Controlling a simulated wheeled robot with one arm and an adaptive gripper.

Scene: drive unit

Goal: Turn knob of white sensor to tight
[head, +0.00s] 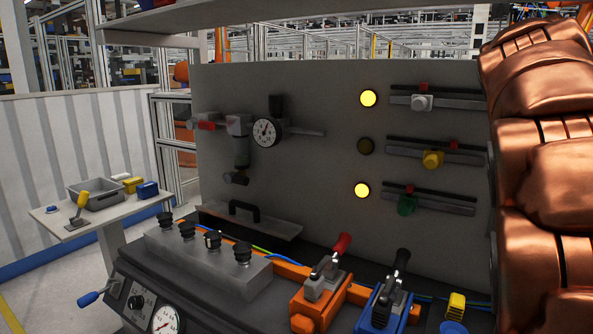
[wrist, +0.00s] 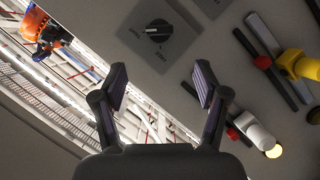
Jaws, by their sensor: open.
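The gripper does not show in the head view.
A yellow sensor (head: 432,159) and a green sensor (head: 407,205) sit on lower rails. A lit yellow lamp (head: 368,98) is left of the white sensor. A black rotary dial (wrist: 158,30) shows beyond my fingers. My copper-coloured arm covers the head view's right side.

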